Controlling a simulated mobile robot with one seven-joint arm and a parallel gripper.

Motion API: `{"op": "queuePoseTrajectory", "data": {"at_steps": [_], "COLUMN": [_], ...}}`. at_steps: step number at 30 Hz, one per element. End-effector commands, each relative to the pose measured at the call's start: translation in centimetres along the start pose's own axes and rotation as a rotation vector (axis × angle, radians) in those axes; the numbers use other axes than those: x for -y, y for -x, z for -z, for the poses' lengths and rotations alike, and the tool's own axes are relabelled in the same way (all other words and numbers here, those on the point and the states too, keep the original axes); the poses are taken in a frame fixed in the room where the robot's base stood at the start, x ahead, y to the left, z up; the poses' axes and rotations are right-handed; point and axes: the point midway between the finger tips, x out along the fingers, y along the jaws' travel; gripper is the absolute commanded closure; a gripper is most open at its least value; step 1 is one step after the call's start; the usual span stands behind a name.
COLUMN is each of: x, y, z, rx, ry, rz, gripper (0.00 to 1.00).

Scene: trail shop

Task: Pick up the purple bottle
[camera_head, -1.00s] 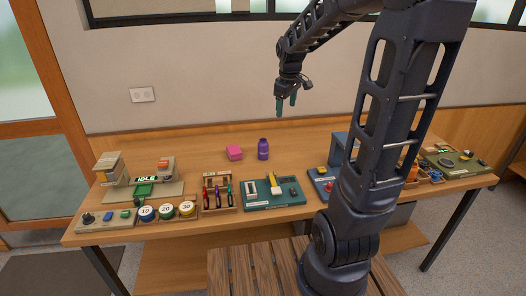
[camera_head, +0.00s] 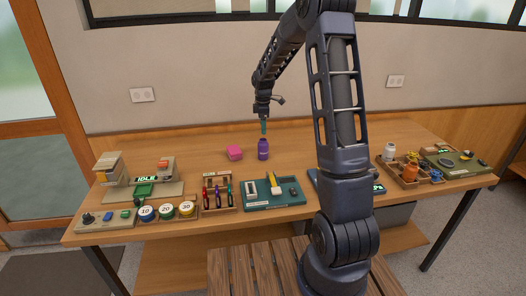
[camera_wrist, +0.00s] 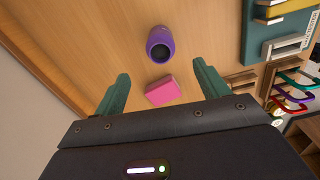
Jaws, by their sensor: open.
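The purple bottle (camera_head: 263,150) stands upright on the wooden table in the head view, beside a pink block. In the wrist view the purple bottle (camera_wrist: 160,43) shows from above, with its dark round top facing the camera. My gripper (camera_head: 264,128) is just above the bottle in the head view, pointing down. In the wrist view my gripper (camera_wrist: 160,88) has its two green fingers wide apart with nothing between them touching. The bottle lies beyond the fingertips in that view, apart from them.
The pink block (camera_head: 235,153) sits left of the bottle, close by; it also shows in the wrist view (camera_wrist: 163,91). A tool rack (camera_head: 219,193) and a green tray (camera_head: 273,193) stand nearer the front edge. Wooden trays (camera_head: 410,172) hold items at right. The back of the table is clear.

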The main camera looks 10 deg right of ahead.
Motion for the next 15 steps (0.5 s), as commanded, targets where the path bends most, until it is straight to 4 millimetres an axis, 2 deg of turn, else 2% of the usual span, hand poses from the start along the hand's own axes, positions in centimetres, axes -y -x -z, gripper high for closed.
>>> {"op": "queuePoseTrajectory", "data": {"at_steps": [5, 15], "x": [-0.1, -0.1], "y": [-1.1, -5.5], "z": [0.1, 0.1], "rx": [0.000, 0.000], "ry": [0.009, 0.008], "rz": [0.004, 0.003], "gripper": [0.26, 0.26]}}
